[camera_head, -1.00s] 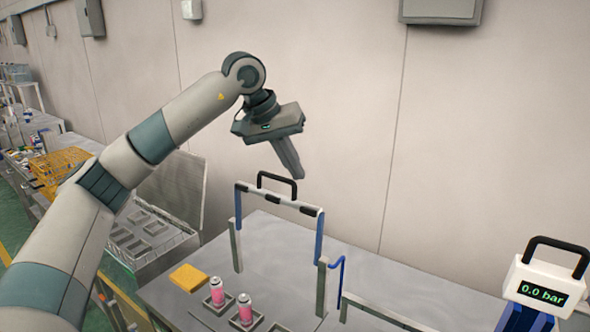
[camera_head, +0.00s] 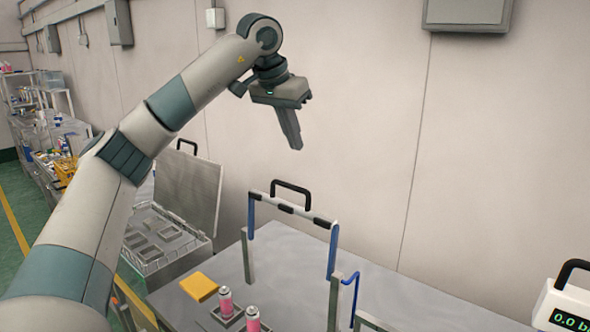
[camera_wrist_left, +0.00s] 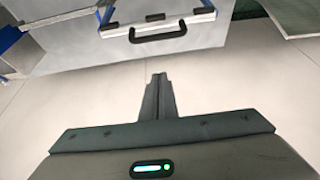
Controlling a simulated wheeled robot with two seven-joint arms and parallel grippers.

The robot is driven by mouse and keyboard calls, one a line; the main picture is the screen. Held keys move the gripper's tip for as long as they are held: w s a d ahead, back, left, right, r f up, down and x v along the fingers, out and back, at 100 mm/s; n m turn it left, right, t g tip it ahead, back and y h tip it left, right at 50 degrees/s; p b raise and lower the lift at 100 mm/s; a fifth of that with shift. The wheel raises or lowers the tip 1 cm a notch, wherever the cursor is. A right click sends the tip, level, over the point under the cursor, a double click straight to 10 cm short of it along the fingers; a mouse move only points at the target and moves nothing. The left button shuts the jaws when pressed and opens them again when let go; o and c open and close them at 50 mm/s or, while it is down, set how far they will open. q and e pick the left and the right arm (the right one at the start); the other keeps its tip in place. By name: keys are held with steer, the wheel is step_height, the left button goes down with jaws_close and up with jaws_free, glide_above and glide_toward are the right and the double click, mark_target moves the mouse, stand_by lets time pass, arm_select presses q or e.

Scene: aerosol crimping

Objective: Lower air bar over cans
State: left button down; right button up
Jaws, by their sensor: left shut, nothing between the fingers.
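The air bar (camera_head: 297,207) is a white bar with black segments and a black handle (camera_head: 291,188), raised on blue arms above the metal table. It also shows at the top of the left wrist view (camera_wrist_left: 157,22). Two pink cans, one at the left (camera_head: 226,302) and one nearer (camera_head: 252,320), stand in grey holders in front of the bar. The nearer one is cut by the frame's bottom edge. My left gripper (camera_head: 296,146) is shut and empty, pointing down above the handle and apart from it. It also shows in the left wrist view (camera_wrist_left: 159,77). My right gripper is out of view.
A yellow block (camera_head: 199,287) lies on the table (camera_head: 383,287) left of the cans. A white gauge (camera_head: 568,312) with a black handle is cut off at the right. An open grey case (camera_head: 165,236) stands left of the table.

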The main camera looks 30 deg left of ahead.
arm_select(q)
step_height(320, 180, down, 10)
steer(key=p, duration=0.5)
steer(key=shift+r+p, duration=0.25)
steer(key=shift+p, duration=0.05)
steer(key=shift+w, duration=0.1)
stand_by(0.4)
